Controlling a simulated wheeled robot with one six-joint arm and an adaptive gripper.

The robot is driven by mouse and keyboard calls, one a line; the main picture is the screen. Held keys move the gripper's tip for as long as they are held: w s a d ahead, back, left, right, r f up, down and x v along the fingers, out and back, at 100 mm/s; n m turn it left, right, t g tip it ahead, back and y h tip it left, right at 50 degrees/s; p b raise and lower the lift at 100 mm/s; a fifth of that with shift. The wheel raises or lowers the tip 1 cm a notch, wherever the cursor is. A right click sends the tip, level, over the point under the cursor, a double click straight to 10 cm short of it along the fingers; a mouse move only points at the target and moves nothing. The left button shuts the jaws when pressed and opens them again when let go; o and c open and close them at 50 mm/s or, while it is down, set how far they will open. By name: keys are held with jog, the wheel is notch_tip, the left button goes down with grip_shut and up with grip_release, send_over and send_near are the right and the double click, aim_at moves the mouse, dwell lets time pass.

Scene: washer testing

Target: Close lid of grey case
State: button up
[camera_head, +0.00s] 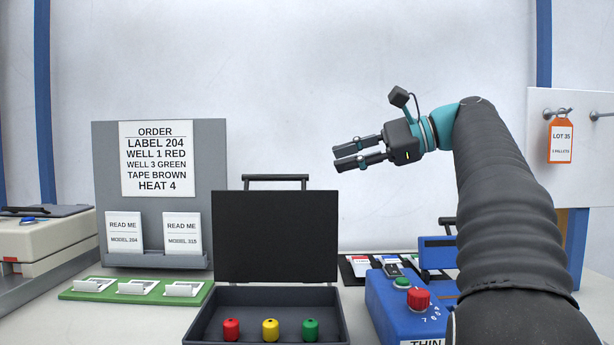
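The dark grey case (215,308) stands open on the table in the lower middle of the view. Its lid (276,235) stands upright at the back of the base, with a black handle (275,178) along its top edge. Inside the base are a red piece (231,329), a yellow piece (270,329) and a green piece (310,329). My gripper (340,157) is in the air, above and to the right of the lid. Its two fingers point left with a gap between them, empty and apart from the lid.
A blue machine (385,310) with red and green knobs stands right of the case. A green strip (75,295) with white holders lies to the left. A grey order board (215,150) stands behind it. A beige device (50,240) is at far left. The air above the case is clear.

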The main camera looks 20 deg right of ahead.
aim_at(282, 176)
jog(key=b+x, duration=0.2)
jog(key=x, duration=1.1)
jog(key=shift+w+a+f, duration=0.1)
jog(key=shift+w, duration=0.05)
grip_shut()
